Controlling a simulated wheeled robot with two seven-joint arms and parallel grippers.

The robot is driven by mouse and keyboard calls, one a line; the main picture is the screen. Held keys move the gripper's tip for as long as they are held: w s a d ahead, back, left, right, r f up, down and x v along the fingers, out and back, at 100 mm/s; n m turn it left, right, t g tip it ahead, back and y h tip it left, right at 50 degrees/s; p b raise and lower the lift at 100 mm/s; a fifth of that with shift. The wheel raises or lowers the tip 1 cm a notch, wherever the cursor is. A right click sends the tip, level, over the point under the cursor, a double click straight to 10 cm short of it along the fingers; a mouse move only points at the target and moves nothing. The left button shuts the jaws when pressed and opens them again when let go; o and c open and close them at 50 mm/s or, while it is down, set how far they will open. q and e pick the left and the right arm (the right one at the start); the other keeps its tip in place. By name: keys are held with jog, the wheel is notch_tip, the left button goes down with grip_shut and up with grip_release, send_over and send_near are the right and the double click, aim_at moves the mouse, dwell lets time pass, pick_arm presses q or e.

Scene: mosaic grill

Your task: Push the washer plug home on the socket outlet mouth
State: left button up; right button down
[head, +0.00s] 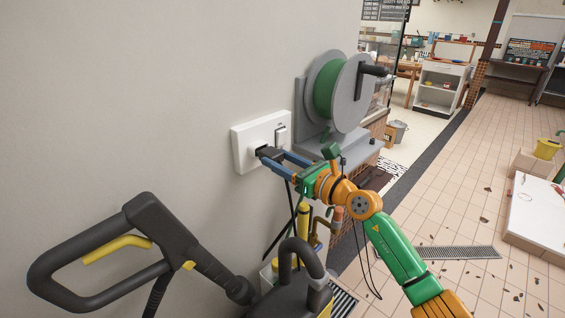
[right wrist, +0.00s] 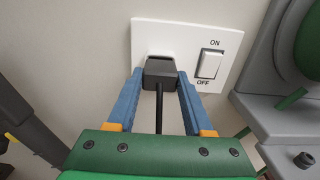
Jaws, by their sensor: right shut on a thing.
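The white socket outlet (head: 243,148) is fixed to the wall, with its face towards me in the right wrist view (right wrist: 146,40). My right gripper (head: 268,157) is shut on the black washer plug (right wrist: 160,71), with one blue finger on each side of it. The plug is right at the outlet mouth, and a dark strip of the mouth (right wrist: 158,57) shows above it. I cannot tell how deep the plug sits. Its black cord (right wrist: 159,108) runs back between the fingers. My left gripper is not in view.
A rocker switch (right wrist: 210,64) marked ON and OFF sits on the plate's right side. A hose reel (head: 340,92) with green hose is mounted right of the outlet. A black and yellow pressure washer (head: 295,290) and its handle (head: 150,235) stand below left, near my arm.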

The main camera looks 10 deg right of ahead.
jog(key=shift+w+a, duration=0.25)
jog(key=shift+w, duration=0.2)
jog(key=shift+c, duration=1.1)
grip_release()
jog(key=shift+s, duration=0.1)
jog(key=b+v, duration=0.2)
jog(key=v, duration=0.5)
